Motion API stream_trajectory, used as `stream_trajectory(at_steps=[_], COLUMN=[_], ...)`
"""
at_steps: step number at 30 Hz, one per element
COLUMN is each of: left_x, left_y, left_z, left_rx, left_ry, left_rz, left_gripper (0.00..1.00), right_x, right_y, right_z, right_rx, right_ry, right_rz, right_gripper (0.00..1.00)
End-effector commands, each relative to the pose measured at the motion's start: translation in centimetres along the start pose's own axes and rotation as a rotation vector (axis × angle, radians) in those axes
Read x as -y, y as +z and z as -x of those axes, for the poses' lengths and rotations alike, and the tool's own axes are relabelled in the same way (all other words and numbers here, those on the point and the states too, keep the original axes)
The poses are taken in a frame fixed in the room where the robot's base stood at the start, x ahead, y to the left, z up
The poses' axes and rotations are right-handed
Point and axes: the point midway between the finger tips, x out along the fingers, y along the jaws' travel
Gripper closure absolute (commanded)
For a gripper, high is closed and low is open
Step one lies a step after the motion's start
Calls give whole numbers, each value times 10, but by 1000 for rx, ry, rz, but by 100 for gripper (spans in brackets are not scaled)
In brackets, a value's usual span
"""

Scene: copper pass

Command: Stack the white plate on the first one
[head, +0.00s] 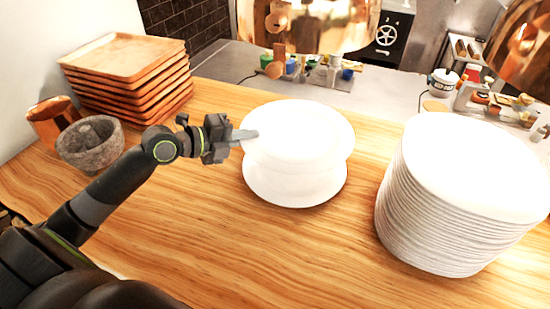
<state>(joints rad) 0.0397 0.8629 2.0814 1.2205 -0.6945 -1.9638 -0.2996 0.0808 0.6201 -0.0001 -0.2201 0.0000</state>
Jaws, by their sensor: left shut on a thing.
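My left gripper (248,135) reaches in from the left and is shut on the near-left rim of a white plate (315,125). This plate is over another round white plate (295,190) on the wooden counter. The upper plate sits a little further back than the lower one and hides most of it. I cannot tell whether the two touch. A tall stack of white plates (440,215) stands on the right. My right gripper is not in view.
Wooden trays (125,58) are piled at the back left, beside a grey stone mortar (90,145). Shiny copper lamps (305,25) hang low over the counter's far side. The front middle of the wooden counter (270,250) is clear.

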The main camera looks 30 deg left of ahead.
Motion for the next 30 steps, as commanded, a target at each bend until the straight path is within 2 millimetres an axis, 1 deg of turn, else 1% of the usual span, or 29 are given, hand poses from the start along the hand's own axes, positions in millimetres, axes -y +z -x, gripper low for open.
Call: stream_trajectory(at_steps=[1,6,14,21,24,30], left_x=[-6,-30,-47,-72,-76,-77], left_y=[-2,-5,-7,-10,-11,-11], left_z=[-2,-10,-16,-24,-26,-26], left_rx=[0,0,0,1,0,0], left_ry=[-5,-5,-6,-4,-5,-5], left_rz=[9,9,5,5,2,0], left_gripper=[100,100,100,100,100,100], right_x=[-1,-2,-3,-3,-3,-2], right_y=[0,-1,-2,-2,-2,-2], right_z=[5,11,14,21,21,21], right_rx=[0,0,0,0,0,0], right_ry=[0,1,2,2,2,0], right_rz=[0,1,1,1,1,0], right_gripper=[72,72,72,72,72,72])
